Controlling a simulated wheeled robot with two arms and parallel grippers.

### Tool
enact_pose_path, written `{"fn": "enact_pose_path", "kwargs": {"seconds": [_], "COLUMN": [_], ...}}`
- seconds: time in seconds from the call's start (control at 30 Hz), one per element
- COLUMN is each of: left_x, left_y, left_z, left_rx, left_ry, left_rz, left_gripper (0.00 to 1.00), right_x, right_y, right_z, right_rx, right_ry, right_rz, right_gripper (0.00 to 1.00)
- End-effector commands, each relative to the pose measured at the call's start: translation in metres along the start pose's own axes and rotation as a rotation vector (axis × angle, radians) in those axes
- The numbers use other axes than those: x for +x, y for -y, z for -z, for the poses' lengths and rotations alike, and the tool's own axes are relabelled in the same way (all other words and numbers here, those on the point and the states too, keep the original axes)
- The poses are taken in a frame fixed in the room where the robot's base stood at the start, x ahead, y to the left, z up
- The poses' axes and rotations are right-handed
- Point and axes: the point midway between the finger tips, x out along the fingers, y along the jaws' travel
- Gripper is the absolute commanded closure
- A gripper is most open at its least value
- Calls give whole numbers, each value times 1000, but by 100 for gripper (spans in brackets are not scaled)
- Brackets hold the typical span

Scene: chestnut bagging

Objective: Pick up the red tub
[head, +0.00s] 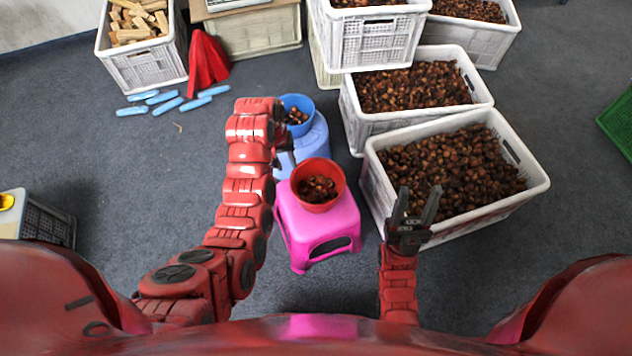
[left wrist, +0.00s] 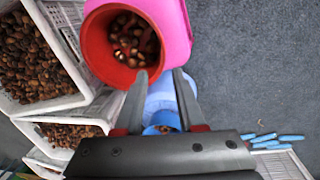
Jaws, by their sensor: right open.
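The red tub (head: 318,182) stands upright on a pink stool (head: 320,228) and holds some chestnuts. In the left wrist view, the tub (left wrist: 92,45) is at the upper left, beyond the fingers. My left gripper (head: 289,152) is just behind and left of the tub, partly hidden by its own arm. In the left wrist view, its fingers (left wrist: 160,74) are apart with nothing between them; one tip overlaps the tub's rim, and contact cannot be told. My right gripper (head: 419,192) is open and empty beside the front chestnut crate.
A blue tub (head: 298,101) with chestnuts stands on a blue stool (head: 312,140) behind. White chestnut crates (head: 372,185) stand to the right. Blue objects (head: 167,106), a red cloth-like object (head: 206,64) and a crate of wood pieces (head: 150,72) are at the back left.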

Motion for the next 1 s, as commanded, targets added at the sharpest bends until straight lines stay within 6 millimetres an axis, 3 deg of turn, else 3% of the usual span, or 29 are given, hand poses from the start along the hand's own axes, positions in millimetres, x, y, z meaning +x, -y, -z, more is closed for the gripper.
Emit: {"fn": "enact_pose_path", "kwargs": {"seconds": [0.17,0.4,0.63,0.87,1.0], "left_x": [16,63,110,130,151], "left_y": [1,1,1,1,2], "left_z": [-4,-4,-6,-6,-7], "left_rx": [0,2,0,0,0], "left_ry": [19,16,18,15,14], "left_rz": [4,3,3,3,3], "left_gripper": [61,61,61,61,61], "right_x": [-16,-57,-62,-68,-78], "right_y": [1,3,3,3,4], "right_z": [-3,-10,-10,-11,-13], "right_rx": [0,0,0,0,0], "right_ry": [0,1,0,0,0], "right_rz": [0,0,0,0,0], "right_gripper": [50,50,50,50,50]}}
